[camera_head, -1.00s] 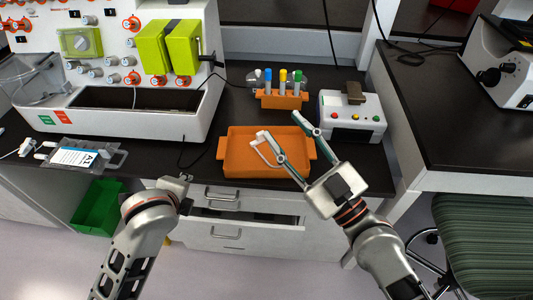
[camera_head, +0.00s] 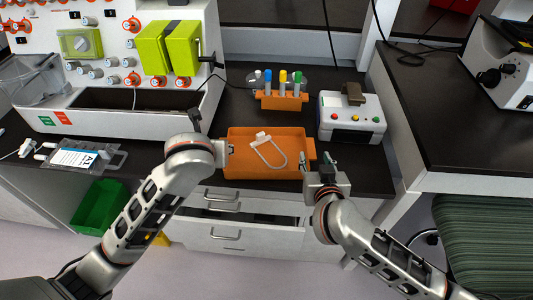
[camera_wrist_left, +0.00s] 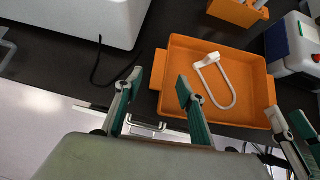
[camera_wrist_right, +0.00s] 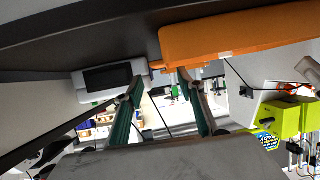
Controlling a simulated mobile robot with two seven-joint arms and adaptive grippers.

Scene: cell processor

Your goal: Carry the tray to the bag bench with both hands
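The orange tray (camera_head: 265,173) lies on the dark bench top, with a white looped clip (camera_head: 268,153) inside it. My left gripper (camera_wrist_left: 159,84) is at the tray's left end. Its fingers are apart, on either side of the left handle (camera_wrist_left: 157,69) as seen in the left wrist view; its tips are mostly hidden in the head view. My right gripper (camera_head: 316,161) is at the tray's right end, fingers apart. The right wrist view shows the tray's underside (camera_wrist_right: 240,38) close ahead of it. I cannot tell whether either gripper touches the tray.
An orange tube rack (camera_head: 280,100) stands behind the tray. A white device with buttons (camera_head: 351,118) is behind it to the right. The large white processor (camera_head: 120,118) stands at the left, with a labelled bag (camera_head: 82,157) before it. Another dark bench (camera_head: 455,135) is at the right.

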